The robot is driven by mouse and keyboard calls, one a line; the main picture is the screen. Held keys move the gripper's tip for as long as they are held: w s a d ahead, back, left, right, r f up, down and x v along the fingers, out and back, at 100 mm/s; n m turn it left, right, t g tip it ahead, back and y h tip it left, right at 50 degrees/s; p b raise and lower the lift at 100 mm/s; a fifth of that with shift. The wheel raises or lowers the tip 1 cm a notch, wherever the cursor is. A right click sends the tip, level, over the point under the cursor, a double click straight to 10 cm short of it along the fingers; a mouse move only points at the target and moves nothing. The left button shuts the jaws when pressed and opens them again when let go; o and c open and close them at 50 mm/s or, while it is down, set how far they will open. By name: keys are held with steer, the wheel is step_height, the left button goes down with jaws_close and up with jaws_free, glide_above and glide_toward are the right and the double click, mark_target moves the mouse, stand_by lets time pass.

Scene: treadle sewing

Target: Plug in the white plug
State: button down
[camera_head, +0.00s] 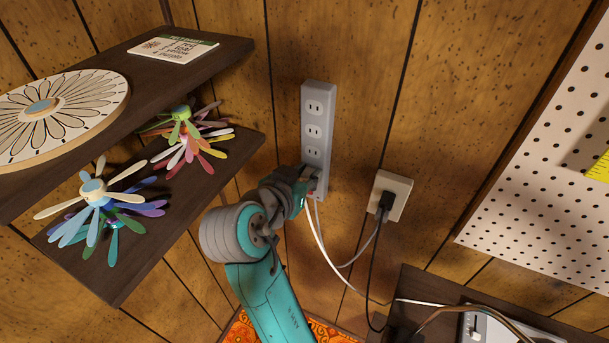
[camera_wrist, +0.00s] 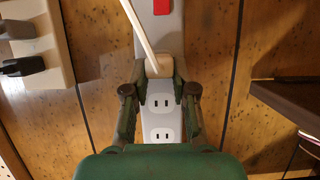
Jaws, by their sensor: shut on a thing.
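The white plug (camera_wrist: 158,66) is between the fingertips of my gripper (camera_wrist: 160,76), with its white cord running up and left in the wrist view. The plug lies over the face of the grey power strip (camera_wrist: 163,118); I cannot tell whether its prongs are in a socket. Open two-slot sockets show beside it, between the fingers. In the head view my gripper (camera_head: 305,178) is at the lower end of the upright power strip (camera_head: 318,98), hiding the plug; three empty sockets show above it. The white cord (camera_head: 322,245) hangs from there toward the lower right.
A wall outlet (camera_head: 400,187) with a black plug (camera_head: 386,204) and dark cord is right of the strip. Dark shelves (camera_head: 230,150) with flower ornaments stand at left. A pegboard (camera_head: 520,205) is at right, and a dark table (camera_head: 420,285) is at lower right.

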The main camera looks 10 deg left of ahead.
steer(key=c, duration=0.9)
jaws_free()
steer(key=shift+o, duration=0.2)
steer(key=v, duration=1.2)
steer(key=shift+w, duration=0.1)
